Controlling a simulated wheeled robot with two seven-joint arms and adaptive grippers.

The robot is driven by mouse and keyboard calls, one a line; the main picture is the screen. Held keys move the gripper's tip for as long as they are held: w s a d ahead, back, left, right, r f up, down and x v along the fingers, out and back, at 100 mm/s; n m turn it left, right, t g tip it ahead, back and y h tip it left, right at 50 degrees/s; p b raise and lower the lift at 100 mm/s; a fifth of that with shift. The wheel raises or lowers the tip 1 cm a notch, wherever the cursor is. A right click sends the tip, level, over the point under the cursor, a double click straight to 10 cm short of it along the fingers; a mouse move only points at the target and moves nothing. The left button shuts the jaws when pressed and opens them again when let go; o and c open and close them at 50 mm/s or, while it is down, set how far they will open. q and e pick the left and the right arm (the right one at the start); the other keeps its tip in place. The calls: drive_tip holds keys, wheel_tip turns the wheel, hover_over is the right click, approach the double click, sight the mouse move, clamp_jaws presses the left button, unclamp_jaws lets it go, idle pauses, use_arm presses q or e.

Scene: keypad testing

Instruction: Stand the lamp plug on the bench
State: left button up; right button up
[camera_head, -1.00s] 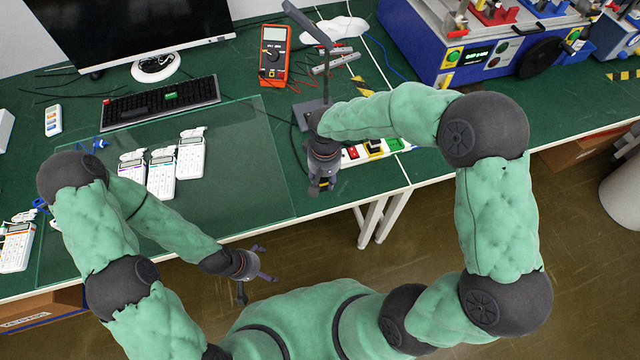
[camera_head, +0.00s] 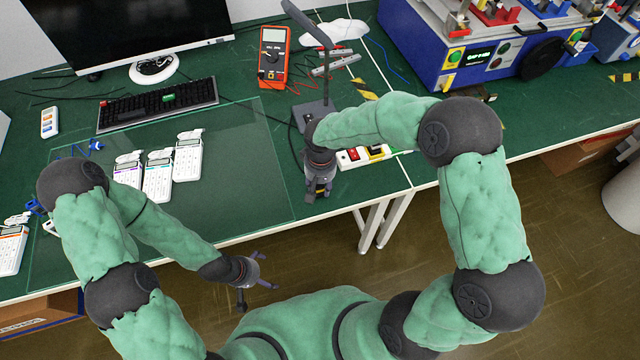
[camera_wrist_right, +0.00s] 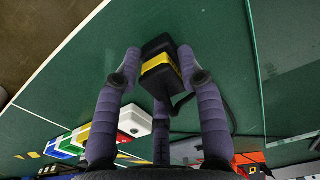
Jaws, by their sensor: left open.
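The lamp plug (camera_wrist_right: 160,68) is a black block with a yellow band. In the right wrist view it sits between the fingertips of my right gripper (camera_wrist_right: 159,62), which look closed on its sides. A dark cord runs beside it. In the head view my right gripper (camera_head: 319,192) is low over the bench (camera_head: 225,215), near its front edge, and mostly hides the plug. I cannot tell whether the plug touches the bench. The dark lamp (camera_head: 326,75) stands behind my right gripper. My left gripper (camera_head: 258,276) is open and empty, in front of the bench edge.
A power strip (camera_head: 346,158) with coloured plugs lies just right of my right gripper. White calculator-like devices (camera_head: 157,178), a keyboard (camera_head: 150,106) and an orange multimeter (camera_head: 272,58) lie left and behind.

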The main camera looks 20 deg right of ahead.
drive_tip(key=o, duration=0.4)
drive_tip(key=shift+c, duration=0.2)
drive_tip(key=shift+r, duration=0.2)
wheel_tip(320, 180, up, 12)
drive_tip(key=p, duration=0.4)
drive_tip(key=shift+s, duration=0.1)
